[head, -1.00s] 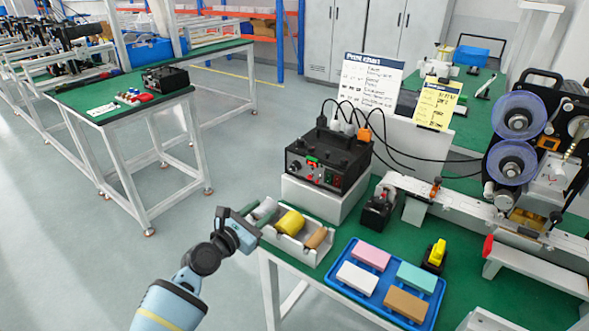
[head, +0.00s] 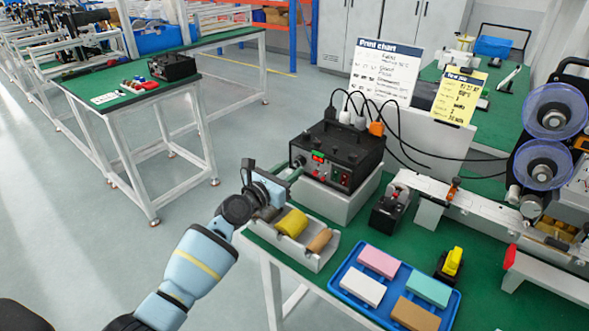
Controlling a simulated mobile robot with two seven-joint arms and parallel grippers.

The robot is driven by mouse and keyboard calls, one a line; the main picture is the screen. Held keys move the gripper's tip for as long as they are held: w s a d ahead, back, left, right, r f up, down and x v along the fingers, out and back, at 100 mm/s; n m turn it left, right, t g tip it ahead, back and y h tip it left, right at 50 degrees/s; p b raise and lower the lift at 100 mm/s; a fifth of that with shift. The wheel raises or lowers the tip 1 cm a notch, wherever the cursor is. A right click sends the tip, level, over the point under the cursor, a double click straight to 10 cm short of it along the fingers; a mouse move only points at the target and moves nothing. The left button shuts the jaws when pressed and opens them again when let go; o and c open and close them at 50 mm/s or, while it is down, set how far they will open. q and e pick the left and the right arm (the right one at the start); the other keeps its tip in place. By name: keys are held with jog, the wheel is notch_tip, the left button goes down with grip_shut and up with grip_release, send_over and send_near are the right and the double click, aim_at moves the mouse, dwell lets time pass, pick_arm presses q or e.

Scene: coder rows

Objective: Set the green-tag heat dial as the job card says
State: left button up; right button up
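A black control box (head: 340,152) stands on a white block at the back left of the green bench. Its front has a round dial (head: 299,161) at the left end, a small green and red patch (head: 318,156) and red switches. Which dial has the green tag is too small to tell. A yellow job card (head: 458,97) stands behind, beside a white print chart (head: 387,72); their small writing is hard to read. My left gripper (head: 289,174) is just left of the box, near the dial. Its fingers are too small to show whether they are open. My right gripper is not in view.
A blue tray (head: 372,310) holds several coloured blocks. Black cables loop behind the box. A machine with purple reels (head: 553,112) stands at right.

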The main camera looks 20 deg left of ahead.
pick_arm(q)
jog(key=shift+b+x, duration=0.3)
jog(key=shift+x, duration=0.85)
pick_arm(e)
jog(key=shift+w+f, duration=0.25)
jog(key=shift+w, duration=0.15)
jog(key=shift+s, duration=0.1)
pick_arm(q)
jog(key=c, duration=0.7)
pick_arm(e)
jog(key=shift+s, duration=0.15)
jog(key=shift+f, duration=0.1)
